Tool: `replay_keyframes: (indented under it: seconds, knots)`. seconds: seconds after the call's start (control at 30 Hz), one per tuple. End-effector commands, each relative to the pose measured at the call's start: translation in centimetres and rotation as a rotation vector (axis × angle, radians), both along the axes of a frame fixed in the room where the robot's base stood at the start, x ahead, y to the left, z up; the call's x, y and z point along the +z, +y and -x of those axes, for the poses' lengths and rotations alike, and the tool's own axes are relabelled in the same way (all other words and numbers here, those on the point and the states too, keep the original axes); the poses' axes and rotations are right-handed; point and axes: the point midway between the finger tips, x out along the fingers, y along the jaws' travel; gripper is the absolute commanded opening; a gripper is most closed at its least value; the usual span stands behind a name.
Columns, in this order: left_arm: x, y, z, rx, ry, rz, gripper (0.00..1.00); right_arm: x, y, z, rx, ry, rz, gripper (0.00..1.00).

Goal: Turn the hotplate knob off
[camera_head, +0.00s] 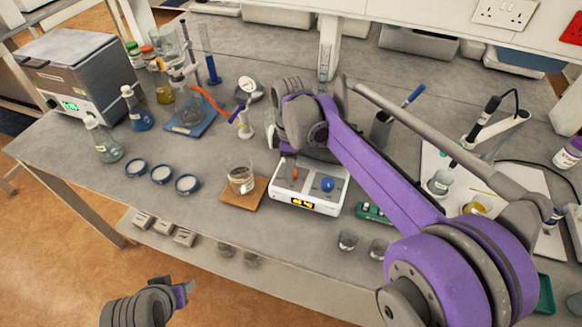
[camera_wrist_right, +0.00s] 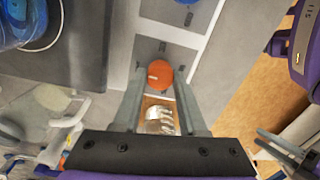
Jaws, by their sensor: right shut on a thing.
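The hotplate (camera_head: 306,204) is a white box with a lit yellow display, near the front of the bench in the head view. A blue knob (camera_head: 327,184) is on its right part and also shows at the top of the right wrist view (camera_wrist_right: 187,1). An orange-red knob (camera_wrist_right: 159,74) sits on a grey panel of the hotplate. My right gripper (camera_wrist_right: 159,76) is shut on this orange knob, one finger on each side. In the head view my right arm hides part of the hotplate. My left gripper (camera_head: 184,292) is low at left, away from the hotplate; its jaws are unclear.
A beaker (camera_head: 241,179) stands on a wooden board (camera_head: 232,199) just left of the hotplate. Blue-rimmed dishes (camera_head: 160,174) lie further left. A retort-like glass setup (camera_head: 184,95) stands behind. Small glasses (camera_head: 348,240) are at the front right.

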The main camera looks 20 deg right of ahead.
Motion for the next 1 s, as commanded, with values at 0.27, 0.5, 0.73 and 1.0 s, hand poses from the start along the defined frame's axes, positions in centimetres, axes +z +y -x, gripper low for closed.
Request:
replay_keyframes:
  seconds: [0.27,0.5,0.73,1.0]
  knots:
    - [0.01,0.00,0.00,0.000,0.000,0.000,0.50,0.05,-0.01,-0.03,0.039,-0.001,0.001,0.00]
    - [0.01,0.00,0.00,0.000,0.000,0.000,0.50,0.05,-0.01,-0.03,0.041,-0.001,0.001,0.00]
    - [0.01,0.00,0.00,0.000,0.000,0.000,0.50,0.04,-0.01,-0.02,0.040,-0.001,0.001,0.65]
    - [0.00,0.00,0.00,0.000,0.000,0.000,0.50,0.02,0.00,-0.01,0.039,0.000,0.000,0.71]
